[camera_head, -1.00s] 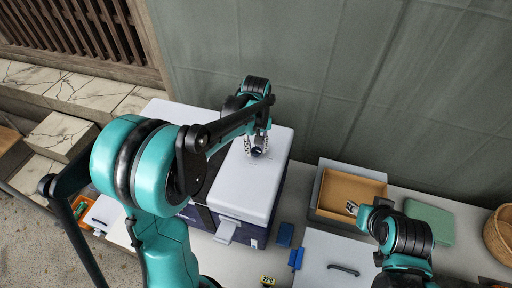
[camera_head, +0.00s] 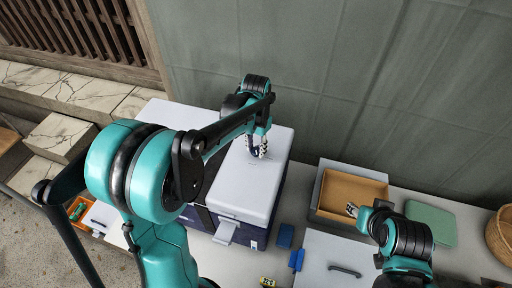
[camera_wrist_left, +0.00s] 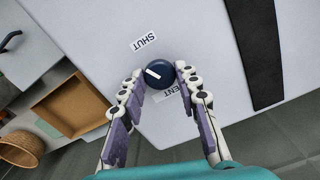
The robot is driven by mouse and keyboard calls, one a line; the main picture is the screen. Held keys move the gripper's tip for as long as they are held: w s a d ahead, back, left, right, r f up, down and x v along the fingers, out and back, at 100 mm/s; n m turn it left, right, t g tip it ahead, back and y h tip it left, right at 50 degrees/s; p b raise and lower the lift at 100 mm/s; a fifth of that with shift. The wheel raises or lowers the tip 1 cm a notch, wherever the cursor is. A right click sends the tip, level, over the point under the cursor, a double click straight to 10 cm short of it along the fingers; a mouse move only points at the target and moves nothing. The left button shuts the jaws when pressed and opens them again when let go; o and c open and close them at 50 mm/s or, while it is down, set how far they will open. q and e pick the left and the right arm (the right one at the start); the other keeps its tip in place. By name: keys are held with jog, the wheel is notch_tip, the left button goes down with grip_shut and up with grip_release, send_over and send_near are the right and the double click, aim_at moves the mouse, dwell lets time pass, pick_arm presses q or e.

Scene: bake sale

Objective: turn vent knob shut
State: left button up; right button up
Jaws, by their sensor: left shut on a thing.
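The vent knob (camera_wrist_left: 159,72) is round and dark blue with a white pointer line, on a white lid. In the left wrist view its line points to the upper left. The SHUT label (camera_wrist_left: 145,41) is just above it, and the VENT label (camera_wrist_left: 172,91) below is partly hidden. My left gripper (camera_head: 257,153) reaches down to the lid of the white and navy cooler box (camera_head: 243,186); in the wrist view its fingers (camera_wrist_left: 159,71) are shut on the knob from both sides. My right gripper (camera_head: 352,209) is by the grey bin; its opening is too small to judge.
A grey bin (camera_head: 320,190) with a tan inside stands right of the box. A green case (camera_head: 431,224) and a wicker basket (camera_head: 500,236) are farther right. Small blue pieces (camera_head: 285,235) lie near the box front. A grey wall stands behind.

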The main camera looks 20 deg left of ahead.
aim_at(256, 150)
pick_arm(q)
jog(key=m, duration=0.5)
jog(key=shift+m, duration=0.3)
dwell(0.4)
jog(key=o, duration=1.2)
jog(key=shift+c, duration=0.2)
notch_tip(256, 150, up, 12)
